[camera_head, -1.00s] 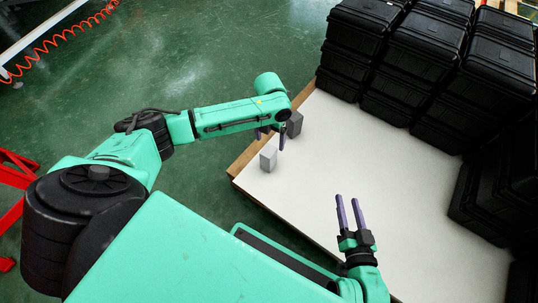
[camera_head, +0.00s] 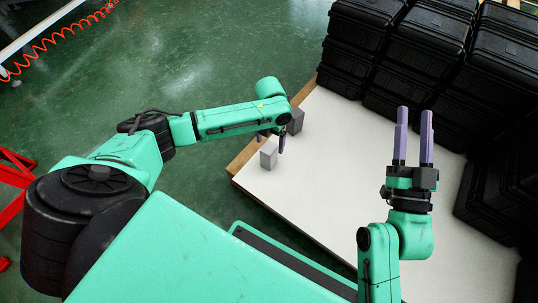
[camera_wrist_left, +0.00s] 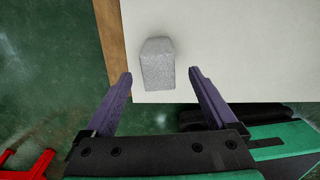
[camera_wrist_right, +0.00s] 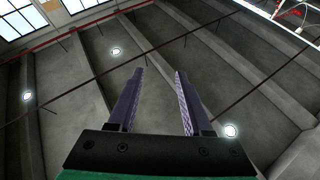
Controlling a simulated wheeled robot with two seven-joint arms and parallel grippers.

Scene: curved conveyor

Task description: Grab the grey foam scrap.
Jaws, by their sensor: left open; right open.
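The grey foam scrap (camera_head: 268,155) is a small light grey block on the white table top, near its left corner. It also shows in the left wrist view (camera_wrist_left: 157,66), beyond and between the fingertips, apart from both. My left gripper (camera_head: 271,143) is open and empty, close to the scrap; its fingers (camera_wrist_left: 160,77) spread wider than the block. A darker grey box shape (camera_head: 296,121) shows beside this gripper; I cannot tell whether it is part of it. My right gripper (camera_head: 414,110) is open and empty, raised in front of the table; its wrist view shows only ceiling between its fingers (camera_wrist_right: 160,72).
Black cases (camera_head: 400,45) are stacked along the back and right of the white table (camera_head: 340,170). A wooden edge (camera_head: 244,157) borders the table's left side. The table's middle is clear. A red frame (camera_head: 15,185) stands on the green floor at far left.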

